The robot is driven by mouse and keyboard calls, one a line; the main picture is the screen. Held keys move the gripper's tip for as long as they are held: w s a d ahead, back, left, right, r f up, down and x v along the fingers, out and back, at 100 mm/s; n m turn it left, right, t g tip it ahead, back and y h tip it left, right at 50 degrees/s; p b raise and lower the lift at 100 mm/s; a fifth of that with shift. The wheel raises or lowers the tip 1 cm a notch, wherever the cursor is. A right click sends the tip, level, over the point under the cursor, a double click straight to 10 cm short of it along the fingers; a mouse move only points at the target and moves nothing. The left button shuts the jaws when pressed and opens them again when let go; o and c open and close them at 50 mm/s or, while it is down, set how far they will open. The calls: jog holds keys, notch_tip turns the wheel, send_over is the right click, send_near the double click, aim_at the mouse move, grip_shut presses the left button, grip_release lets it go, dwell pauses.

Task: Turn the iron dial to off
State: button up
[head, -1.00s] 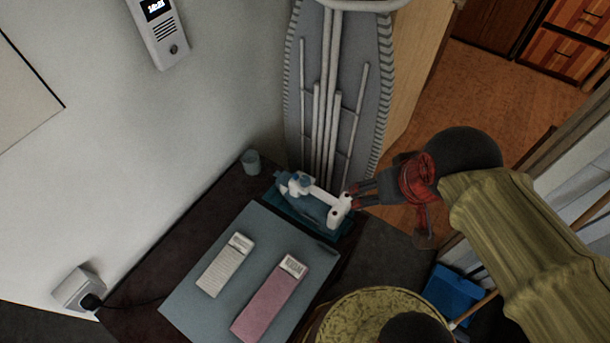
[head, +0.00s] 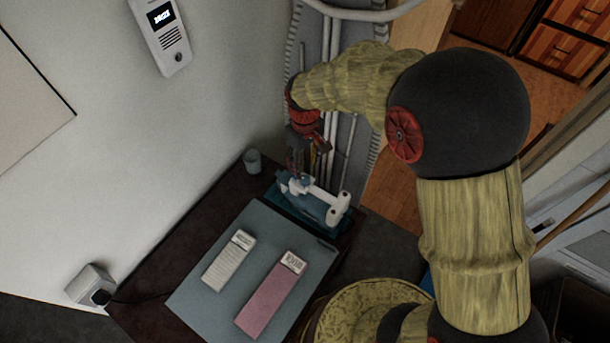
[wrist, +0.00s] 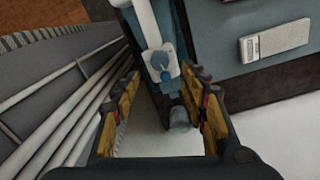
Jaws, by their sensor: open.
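The blue and white iron (head: 318,202) lies on a teal rest at the back corner of the dark table. In the wrist view its white handle (wrist: 146,22) runs up the picture, and a round blue dial (wrist: 158,60) sits on the white part at its near end. My gripper (head: 298,168) points down just above that end of the iron. In the wrist view my gripper (wrist: 162,80) is open, with one finger on each side of the dial end. I cannot tell whether a finger touches it. The dial's setting is too small to read.
A small grey cup (head: 252,161) stands on the table just left of the iron. A grey-blue mat (head: 215,300) holds a white box (head: 229,260) and a pink box (head: 270,295). The wall is at left.

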aim_at(305, 179)
notch_tip(305, 179, down, 8)
jog(key=shift+r+b, duration=0.15)
jog(key=shift+b, duration=0.7)
jog(key=c, duration=0.4)
jog(key=c, duration=0.7)
grip_shut()
